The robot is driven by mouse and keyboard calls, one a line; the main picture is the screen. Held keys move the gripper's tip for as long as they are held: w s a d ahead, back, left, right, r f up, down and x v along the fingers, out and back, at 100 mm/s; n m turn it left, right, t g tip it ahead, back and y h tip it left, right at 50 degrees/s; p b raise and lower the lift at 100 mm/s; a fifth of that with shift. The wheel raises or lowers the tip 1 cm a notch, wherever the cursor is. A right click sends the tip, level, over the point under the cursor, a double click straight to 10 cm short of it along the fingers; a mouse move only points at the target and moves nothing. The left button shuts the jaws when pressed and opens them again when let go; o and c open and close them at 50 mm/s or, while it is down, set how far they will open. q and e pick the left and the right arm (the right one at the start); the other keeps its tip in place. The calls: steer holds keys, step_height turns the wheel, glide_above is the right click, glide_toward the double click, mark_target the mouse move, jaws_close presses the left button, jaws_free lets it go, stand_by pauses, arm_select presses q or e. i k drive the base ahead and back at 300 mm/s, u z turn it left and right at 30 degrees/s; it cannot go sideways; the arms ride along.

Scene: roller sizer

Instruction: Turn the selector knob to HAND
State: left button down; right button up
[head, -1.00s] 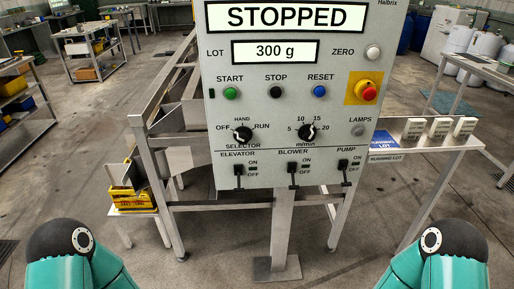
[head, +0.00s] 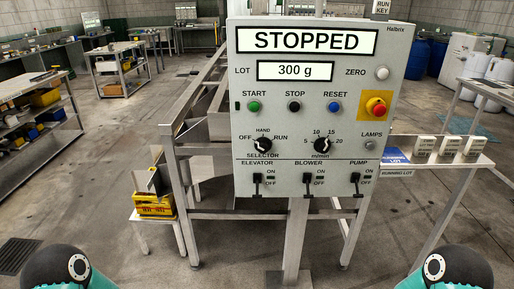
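The selector knob (head: 263,144) is a black rotary knob at the left of the grey control panel (head: 315,220). OFF is printed at its left, HAND above it and RUN at its right. Its pale pointer mark is small; it seems to lean left toward OFF, but I cannot be sure. Nothing touches the knob. Only teal and dark parts of my two arms show in the bottom corners, well below and to either side of the panel. Both grippers are out of view.
The panel also carries a m/min dial (head: 321,144), START (head: 253,107), STOP and RESET buttons, a red emergency stop (head: 377,107) and three switches below. Its display (head: 307,41) reads STOPPED. A side table (head: 440,158) stands at the right. The space before the panel is clear.

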mark_target(262, 146)
steer(key=i, duration=0.9)
steer(key=z, duration=0.05)
